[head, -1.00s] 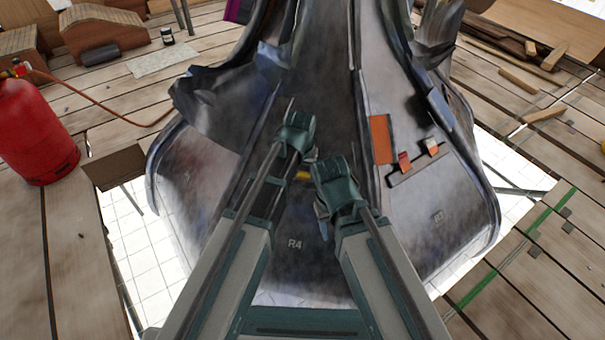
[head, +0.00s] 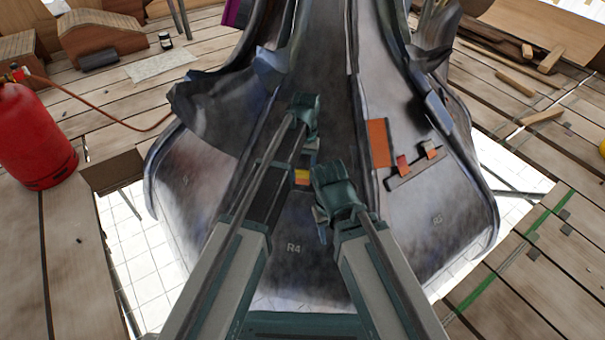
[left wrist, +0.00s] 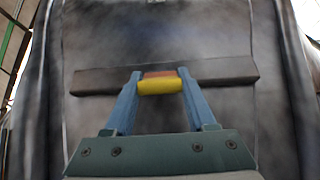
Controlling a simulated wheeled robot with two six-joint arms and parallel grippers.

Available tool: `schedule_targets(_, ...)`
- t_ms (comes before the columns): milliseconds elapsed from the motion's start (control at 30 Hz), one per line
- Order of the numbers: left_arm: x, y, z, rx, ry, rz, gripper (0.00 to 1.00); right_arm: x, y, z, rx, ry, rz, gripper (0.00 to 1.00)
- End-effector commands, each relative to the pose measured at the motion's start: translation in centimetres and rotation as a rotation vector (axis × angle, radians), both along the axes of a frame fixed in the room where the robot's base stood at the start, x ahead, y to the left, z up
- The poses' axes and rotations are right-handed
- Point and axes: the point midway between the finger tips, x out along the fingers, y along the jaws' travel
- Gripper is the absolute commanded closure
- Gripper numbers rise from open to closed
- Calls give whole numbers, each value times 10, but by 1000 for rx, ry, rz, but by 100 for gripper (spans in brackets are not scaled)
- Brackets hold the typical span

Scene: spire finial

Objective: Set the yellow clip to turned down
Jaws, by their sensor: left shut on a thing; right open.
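The yellow clip (left wrist: 160,86) sits on a dark bar (left wrist: 95,81) across the metal panel, with an orange-brown part along its far side. It also shows in the head view as a small yellow and orange block (head: 302,177) beside my left arm. My left gripper (left wrist: 160,82) has its two blue fingers on either side of the clip, shut on it. In the head view my left gripper (head: 305,140) is above the panel, its fingertips mostly hidden. My right gripper (head: 322,217) is open and empty, lower and to the right, in front of the panel marked R4.
On the right panel, a bar (head: 416,166) carries a red clip (head: 402,165) and an orange clip (head: 429,149), with an orange plate (head: 379,143) beside it. Raised ribs divide the panels. A red cylinder (head: 35,135) stands on the left planks, with a hose.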

Motion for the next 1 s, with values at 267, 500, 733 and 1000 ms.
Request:
schedule_targets(267,1,0,0,-1,-2,0,33,0,0,0,0,0,0,50)
schedule_targets(500,0,0,0,0,-2,0,14,0,0,0,0,0,0,50)
schedule_targets(733,1,0,2,0,-2,0,14,0,0,2,0,0,0,50)
schedule_targets(1000,4,-1,21,0,-2,0,14,0,0,21,0,1,0,50)
